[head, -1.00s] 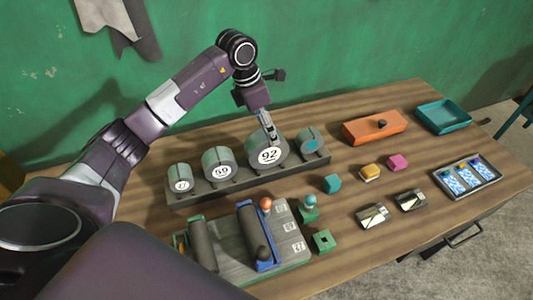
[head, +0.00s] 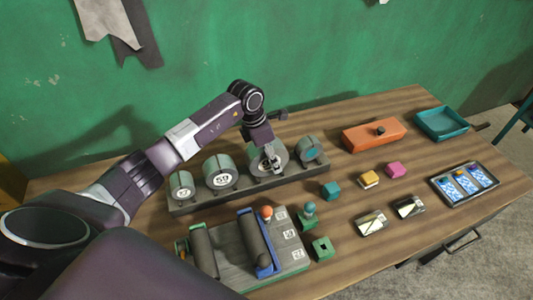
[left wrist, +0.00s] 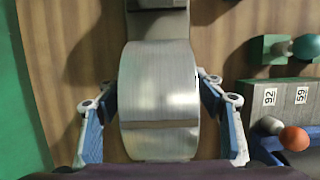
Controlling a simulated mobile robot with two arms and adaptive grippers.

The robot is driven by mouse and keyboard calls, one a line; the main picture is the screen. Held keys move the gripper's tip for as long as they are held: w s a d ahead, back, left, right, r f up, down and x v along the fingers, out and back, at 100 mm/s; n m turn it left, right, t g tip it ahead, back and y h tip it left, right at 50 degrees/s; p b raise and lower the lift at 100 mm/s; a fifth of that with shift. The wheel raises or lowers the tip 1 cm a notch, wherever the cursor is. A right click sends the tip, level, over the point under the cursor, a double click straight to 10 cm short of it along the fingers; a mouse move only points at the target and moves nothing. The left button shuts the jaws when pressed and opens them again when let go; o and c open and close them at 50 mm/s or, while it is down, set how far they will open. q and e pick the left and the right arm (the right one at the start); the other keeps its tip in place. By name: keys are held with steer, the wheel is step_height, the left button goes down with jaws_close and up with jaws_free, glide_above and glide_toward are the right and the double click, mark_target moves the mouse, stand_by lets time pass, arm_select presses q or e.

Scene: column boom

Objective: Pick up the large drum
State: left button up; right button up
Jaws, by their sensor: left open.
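The large drum (head: 257,163) is a grey-green cylinder lying on its side, the biggest in the row on the dark rack (head: 246,190). My left gripper (head: 272,163) is over it in the head view and hides most of its front face. The fingers are open, one on each side of the drum. A small gap shows on at least the left side; contact is not clear. My right gripper is not in view.
Smaller drums stand on the rack: two at left (head: 182,185) (head: 220,173) and a teal-faced one (head: 311,150) close at right. A grey fixture with rollers and a blue lever (head: 258,243) stands in front. Small blocks, an orange box (head: 372,136) and trays lie right.

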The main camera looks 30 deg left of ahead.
arm_select(q)
steer(key=c, duration=1.6)
steer(key=shift+w, duration=0.1)
steer(key=shift+c, duration=0.2)
steer(key=shift+r, duration=0.55)
step_height(320, 180, up, 19)
steer(key=b, duration=0.6)
